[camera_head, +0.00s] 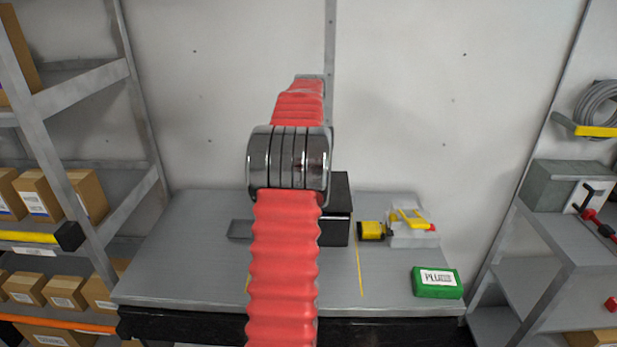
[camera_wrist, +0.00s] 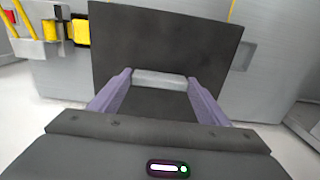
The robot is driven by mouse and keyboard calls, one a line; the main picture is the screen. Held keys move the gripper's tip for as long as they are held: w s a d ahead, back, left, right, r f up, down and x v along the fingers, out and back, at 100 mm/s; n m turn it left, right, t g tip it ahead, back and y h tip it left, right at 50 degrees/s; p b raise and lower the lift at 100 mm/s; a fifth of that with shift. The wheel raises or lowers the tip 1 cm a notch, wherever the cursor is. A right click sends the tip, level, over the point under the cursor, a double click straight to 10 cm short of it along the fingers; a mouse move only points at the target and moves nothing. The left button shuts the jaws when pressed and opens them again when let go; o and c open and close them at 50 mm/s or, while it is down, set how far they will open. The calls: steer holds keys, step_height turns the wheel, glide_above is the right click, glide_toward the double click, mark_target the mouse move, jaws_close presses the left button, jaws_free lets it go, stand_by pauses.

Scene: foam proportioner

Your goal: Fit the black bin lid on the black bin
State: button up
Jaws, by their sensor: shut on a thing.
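In the wrist view, my gripper (camera_wrist: 162,78) has its two purple fingers closed on a light grey bar that looks like the handle of the black bin lid (camera_wrist: 165,35). The lid is a flat dark panel filling the middle of that view. In the head view, a black box that looks like the black bin (camera_head: 338,190) stands on the table, partly hidden behind my red arm. My gripper is hidden there by the arm. The bin does not show clearly in the wrist view. I cannot tell whether lid and bin touch.
The grey table (camera_head: 190,265) has a flat dark grey piece (camera_head: 240,229) left of my arm. Right of the bin lie a yellow and grey device (camera_head: 410,225) and a green box (camera_head: 437,282). Shelves with cartons (camera_head: 40,195) stand left, another shelf (camera_head: 560,260) right. The table's front left is clear.

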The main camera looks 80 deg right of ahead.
steer(key=shift+f, duration=0.55)
steer(key=o, duration=1.4)
steer(key=shift+o, duration=0.2)
step_height(320, 180, up, 13)
steer(key=shift+r, duration=0.1)
stand_by(0.4)
